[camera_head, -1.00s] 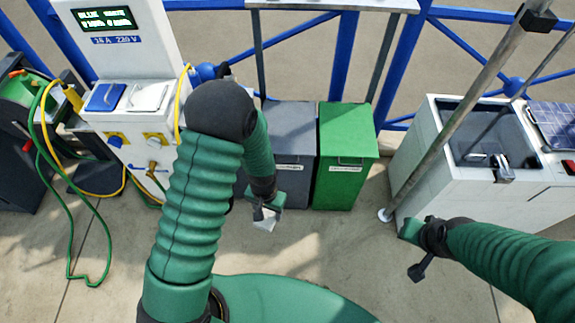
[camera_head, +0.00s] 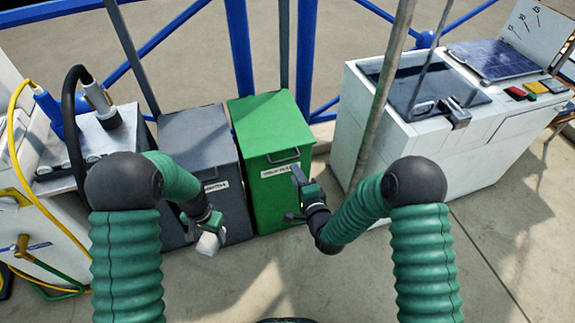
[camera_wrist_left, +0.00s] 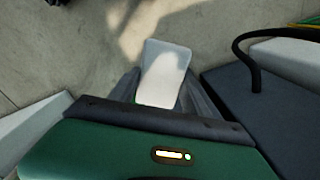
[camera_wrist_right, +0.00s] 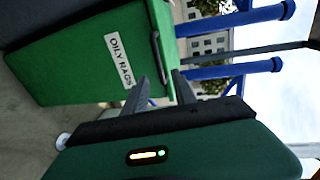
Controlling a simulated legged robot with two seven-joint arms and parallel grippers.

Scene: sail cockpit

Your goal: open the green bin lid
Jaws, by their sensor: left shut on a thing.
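The green bin (camera_head: 270,125) stands on the floor in the middle of the head view, its lid down. A dark handle (camera_head: 284,157) sits at the front edge of the lid, above a white label; the right wrist view shows the label as OILY RAGS (camera_wrist_right: 119,61). My right gripper (camera_head: 296,188) is open and empty in front of the bin's front right side, close to the handle (camera_wrist_right: 156,50) but apart from it. My left gripper (camera_head: 208,228) is shut on a white flat piece (camera_wrist_left: 163,72), held in front of the grey bin.
The grey bin (camera_head: 198,143) stands directly left of the green one. A thin metal pole (camera_head: 380,100) rises between the green bin and a white cabinet (camera_head: 420,135) on the right. A white pedestal with cables (camera_head: 35,210) is at left. Blue railing runs behind.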

